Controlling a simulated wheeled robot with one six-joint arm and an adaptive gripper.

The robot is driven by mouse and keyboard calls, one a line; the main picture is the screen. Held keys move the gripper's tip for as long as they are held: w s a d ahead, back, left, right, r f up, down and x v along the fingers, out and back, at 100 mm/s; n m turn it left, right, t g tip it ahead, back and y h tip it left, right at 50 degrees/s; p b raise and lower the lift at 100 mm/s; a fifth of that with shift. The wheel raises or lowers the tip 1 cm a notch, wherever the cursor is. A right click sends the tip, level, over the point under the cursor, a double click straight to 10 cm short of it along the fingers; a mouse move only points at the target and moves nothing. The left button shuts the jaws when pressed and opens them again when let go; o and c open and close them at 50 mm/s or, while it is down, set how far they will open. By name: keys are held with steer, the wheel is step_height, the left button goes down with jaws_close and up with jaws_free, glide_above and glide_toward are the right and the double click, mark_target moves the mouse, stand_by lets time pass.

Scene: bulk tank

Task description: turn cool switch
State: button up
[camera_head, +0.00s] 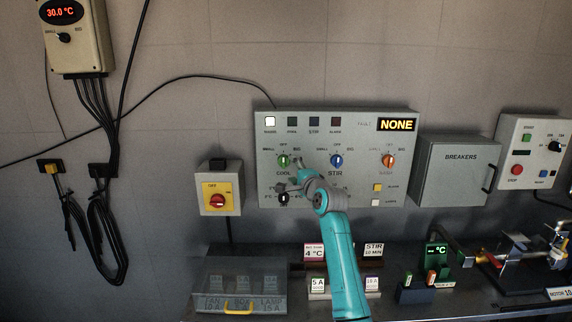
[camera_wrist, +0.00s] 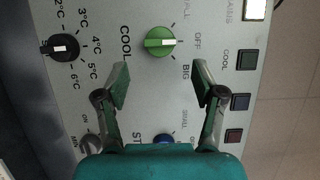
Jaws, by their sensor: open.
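The cool switch (camera_head: 283,161) is a green rotary knob on the left of the grey control panel (camera_head: 345,180). Its marks read SMALL, OFF and BIG. In the wrist view the green knob (camera_wrist: 160,42) shows turned sideways, with its light pointer line toward the OFF mark. My gripper (camera_head: 297,178) is in front of the panel, just below and right of the knob in the head view. In the wrist view my gripper (camera_wrist: 160,82) is open and empty. The knob lies beyond and between the fingertips, apart from them.
A black temperature dial (camera_wrist: 62,47) sits below the cool switch. The blue stir knob (camera_head: 336,160) and an orange knob (camera_head: 389,161) are to its right. The bench below holds small labelled blocks.

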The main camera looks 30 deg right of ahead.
mark_target(285, 162)
steer(key=shift+x, duration=3.5)
steer(key=shift+a, duration=0.1)
steer(key=c, duration=1.1)
